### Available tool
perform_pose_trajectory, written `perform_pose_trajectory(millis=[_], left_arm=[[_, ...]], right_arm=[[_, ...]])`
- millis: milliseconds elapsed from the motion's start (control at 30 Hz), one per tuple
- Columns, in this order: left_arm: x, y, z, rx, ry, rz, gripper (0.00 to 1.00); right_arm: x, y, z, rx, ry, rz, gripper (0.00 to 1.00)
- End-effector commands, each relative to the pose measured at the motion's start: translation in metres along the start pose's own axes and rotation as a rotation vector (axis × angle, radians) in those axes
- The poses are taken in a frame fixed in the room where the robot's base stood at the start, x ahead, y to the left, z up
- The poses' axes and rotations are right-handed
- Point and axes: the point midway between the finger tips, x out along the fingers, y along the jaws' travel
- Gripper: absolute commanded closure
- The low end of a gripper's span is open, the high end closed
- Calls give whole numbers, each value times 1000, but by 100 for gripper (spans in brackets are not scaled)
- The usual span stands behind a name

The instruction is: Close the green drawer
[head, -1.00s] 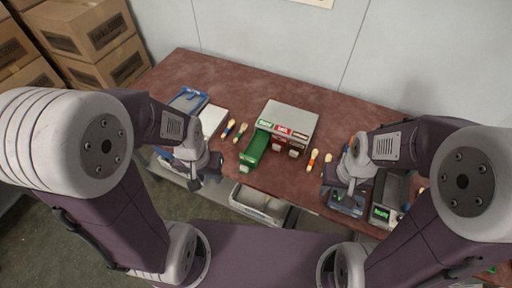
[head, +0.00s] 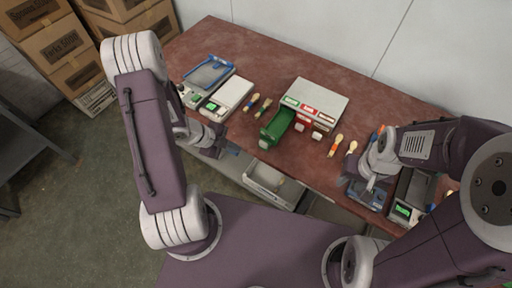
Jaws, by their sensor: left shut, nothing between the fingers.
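The green drawer (head: 277,127) is pulled out of the left bay of a small white-topped cabinet (head: 318,96) on the table. It sticks out toward the table's front edge. My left gripper (head: 219,143) is shut and empty, near the table's front edge, left of the green drawer and apart from it. My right gripper (head: 370,185) is at the right, over a dark blue device near the front edge. Its fingers are too small to tell whether they are open or shut.
A red drawer (head: 304,125) sits beside the green one. Coloured wooden spoons lie left (head: 263,107) and right (head: 335,146) of the cabinet. A white scale (head: 231,94) and blue tray (head: 208,72) are at the left. A grey bin (head: 272,187) is below the front edge.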

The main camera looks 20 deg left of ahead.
Motion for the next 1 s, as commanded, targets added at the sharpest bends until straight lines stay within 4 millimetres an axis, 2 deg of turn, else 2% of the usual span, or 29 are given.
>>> perform_pose_trajectory(millis=[167, 567, 633, 767, 1000], left_arm=[[18, 1, 0, 2, 2, 3, 100], [102, 1, -1, 3, 1, 5, 100], [104, -14, -3, 7, -1, 0, 100], [112, -29, -2, 4, -1, 1, 100], [119, -36, -1, 2, -1, 2, 100]], right_arm=[[5, 0, 0, 0, 0, 0, 63], [13, 0, 1, 0, 0, 0, 63], [4, 0, 0, 0, 0, 0, 63], [-2, 0, 0, 0, 0, 0, 63], [-3, 0, 0, 0, 0, 0, 63]])
